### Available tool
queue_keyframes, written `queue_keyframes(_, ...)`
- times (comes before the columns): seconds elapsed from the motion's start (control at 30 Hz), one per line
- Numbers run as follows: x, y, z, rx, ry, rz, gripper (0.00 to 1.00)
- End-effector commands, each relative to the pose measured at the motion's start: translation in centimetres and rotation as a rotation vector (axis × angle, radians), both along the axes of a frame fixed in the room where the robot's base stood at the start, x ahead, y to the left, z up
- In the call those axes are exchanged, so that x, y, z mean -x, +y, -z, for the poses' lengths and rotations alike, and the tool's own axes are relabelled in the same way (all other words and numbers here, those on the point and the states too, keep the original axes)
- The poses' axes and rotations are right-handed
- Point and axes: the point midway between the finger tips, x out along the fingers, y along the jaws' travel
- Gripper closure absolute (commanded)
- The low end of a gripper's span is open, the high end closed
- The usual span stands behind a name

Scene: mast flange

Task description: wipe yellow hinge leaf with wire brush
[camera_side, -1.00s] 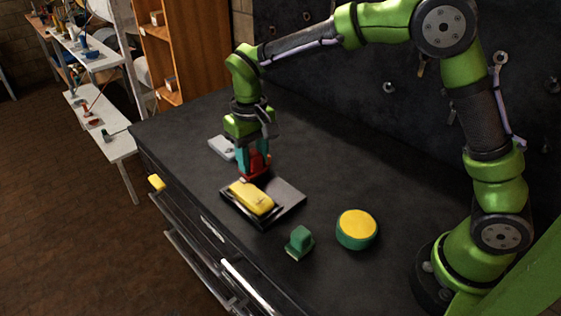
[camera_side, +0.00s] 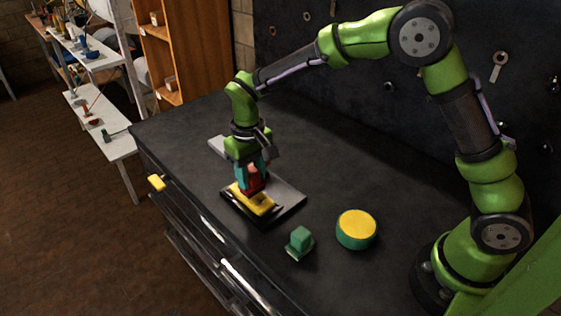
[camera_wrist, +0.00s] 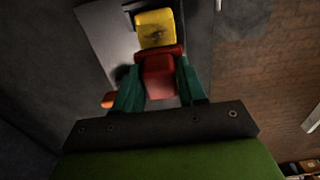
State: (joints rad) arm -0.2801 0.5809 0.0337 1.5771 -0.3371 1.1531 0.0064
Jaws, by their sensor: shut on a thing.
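The yellow hinge leaf (camera_side: 264,207) lies on a dark and grey flat base on the bench. My gripper (camera_side: 252,176) has teal fingers shut on the red wire brush (camera_side: 252,186). The brush is over the far end of the leaf and appears to touch it. In the wrist view, the red brush (camera_wrist: 158,76) sits between both fingers, right beside the yellow leaf (camera_wrist: 155,22), which has a dark smudge on it. The brush hides part of the leaf, and its underside is hidden.
The base plate (camera_side: 291,196) shows to the right of the leaf. A small green block (camera_side: 300,241) and a round green pad with yellow top (camera_side: 357,226) stand nearer the arm's base. The bench's far right is clear.

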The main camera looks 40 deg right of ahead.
Motion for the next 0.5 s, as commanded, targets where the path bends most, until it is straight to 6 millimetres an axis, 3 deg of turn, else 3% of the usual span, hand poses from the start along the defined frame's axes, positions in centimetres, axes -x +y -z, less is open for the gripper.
queue_keyframes(0.1, 0.1, 0.0, 1.9, 0.001, 0.006, 0.000, 0.84)
queue_keyframes(0.17, 0.5, 0.0, 1.6, 0.000, 0.000, -0.001, 0.88)
queue_keyframes(0.5, 3.8, 0.1, 2.0, 0.000, 0.004, -0.001, 0.88)
